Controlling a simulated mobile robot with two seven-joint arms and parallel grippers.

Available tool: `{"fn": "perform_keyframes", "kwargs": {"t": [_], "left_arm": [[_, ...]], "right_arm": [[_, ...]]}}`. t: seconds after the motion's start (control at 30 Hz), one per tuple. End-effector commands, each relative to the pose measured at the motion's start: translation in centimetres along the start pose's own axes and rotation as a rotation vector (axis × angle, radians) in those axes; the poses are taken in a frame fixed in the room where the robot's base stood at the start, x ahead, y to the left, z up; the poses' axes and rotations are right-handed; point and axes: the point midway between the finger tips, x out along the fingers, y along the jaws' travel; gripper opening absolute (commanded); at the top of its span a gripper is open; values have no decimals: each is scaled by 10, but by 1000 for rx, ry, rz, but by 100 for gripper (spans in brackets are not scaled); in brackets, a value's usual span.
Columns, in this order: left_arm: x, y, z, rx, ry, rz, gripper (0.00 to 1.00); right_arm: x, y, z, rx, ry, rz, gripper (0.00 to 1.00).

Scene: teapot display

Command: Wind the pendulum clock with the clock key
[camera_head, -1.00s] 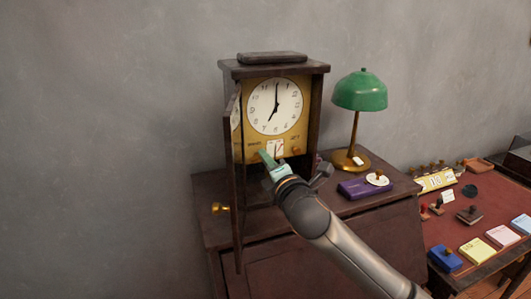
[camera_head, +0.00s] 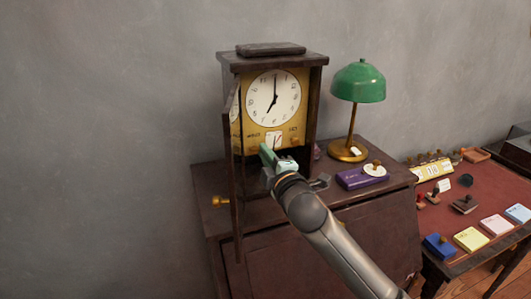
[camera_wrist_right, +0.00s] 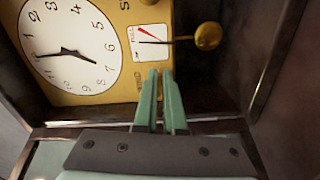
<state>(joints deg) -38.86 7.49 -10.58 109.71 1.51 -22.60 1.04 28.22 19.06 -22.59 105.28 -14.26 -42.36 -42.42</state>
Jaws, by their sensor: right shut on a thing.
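The pendulum clock (camera_head: 229,77) stands upright on a dark cabinet, its door (camera_head: 233,185) swung open to the left. Its white dial (camera_head: 273,97) sits on a brass plate, with a small gauge (camera_head: 274,140) below. My right gripper (camera_head: 266,155) is at the plate's lower left, by the winding label. In the wrist view its green fingers (camera_wrist_right: 160,95) are close together. The clock key is hidden between them. My left gripper is out of view.
A green lamp (camera_head: 358,82) and a purple box (camera_head: 361,178) stand right of the clock on the cabinet top (camera_head: 208,178). A red-topped desk (camera_head: 480,190) with stamps and coloured pads is further right. The clock's side walls and open door flank my gripper closely.

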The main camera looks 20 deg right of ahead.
Motion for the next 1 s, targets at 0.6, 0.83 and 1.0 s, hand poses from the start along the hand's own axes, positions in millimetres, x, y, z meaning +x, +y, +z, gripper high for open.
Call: {"fn": "perform_keyframes", "kwargs": {"t": [0.6, 0.83, 1.0], "left_arm": [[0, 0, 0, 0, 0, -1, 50], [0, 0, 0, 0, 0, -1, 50], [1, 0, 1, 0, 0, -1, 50]], "right_arm": [[0, 0, 0, 0, -1, -1, 38], [0, 0, 0, 0, 0, 0, 38], [-10, -1, 1, -1, -1, 0, 38]]}}
